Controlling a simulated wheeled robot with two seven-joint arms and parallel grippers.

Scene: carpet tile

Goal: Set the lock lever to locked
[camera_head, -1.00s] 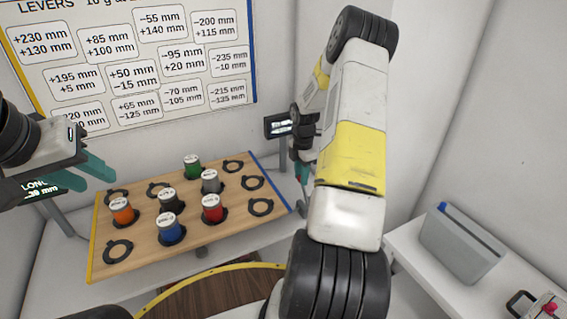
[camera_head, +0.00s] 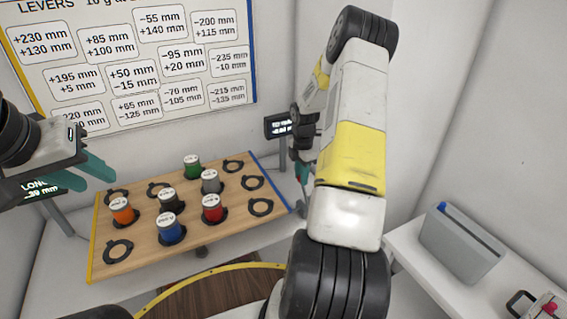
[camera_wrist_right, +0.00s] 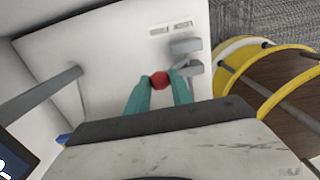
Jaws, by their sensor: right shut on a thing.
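The lock lever shows as a red knob (camera_wrist_right: 158,79) in the right wrist view, beside a grey bracket (camera_wrist_right: 188,60) on a white panel with a small printed label. My right gripper (camera_wrist_right: 159,88) has its teal fingers closed on either side of the red knob. The lever's shaft is hidden behind the knob and fingers. My left gripper (camera_head: 84,172) is open and empty, above the left end of the wooden board.
A wooden board (camera_head: 240,208) carries several coloured canisters and black rings. A small dark screen (camera_head: 279,127) stands beyond its right end. A grey bin (camera_head: 461,243) stands on a white surface at right. A yellow-rimmed round table (camera_wrist_right: 262,62) is near the right gripper.

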